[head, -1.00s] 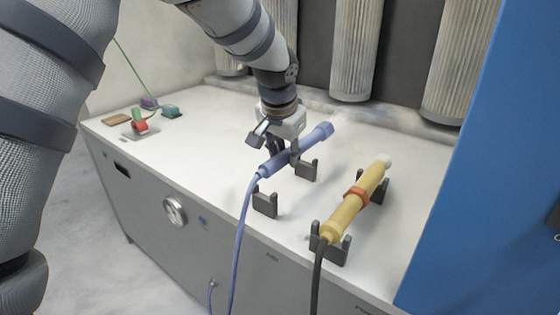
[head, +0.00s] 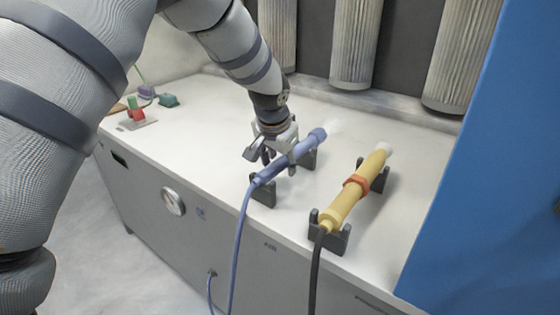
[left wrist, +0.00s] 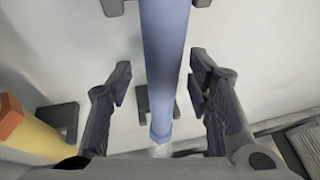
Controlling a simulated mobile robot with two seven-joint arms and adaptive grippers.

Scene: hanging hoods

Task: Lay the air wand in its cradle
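The blue air wand (head: 302,147), with a hose at its near end, lies along the two dark forked holders of its cradle (head: 263,192). In the left wrist view the wand (left wrist: 165,50) runs between the prongs of the far holder (left wrist: 141,104). My left gripper (head: 268,156) is over the middle of the wand. In the left wrist view its fingers (left wrist: 162,82) stand apart on both sides of the wand, with gaps. The gripper partly hides the wand in the head view. My right gripper is not in view.
A yellow wand (head: 345,200) with an orange band lies in holders (head: 330,236) to the right. A blue panel (head: 480,170) stands at the right edge. Filter cylinders (head: 357,45) hang behind. Small coloured items (head: 137,113) sit at the far left of the white bench (head: 205,125).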

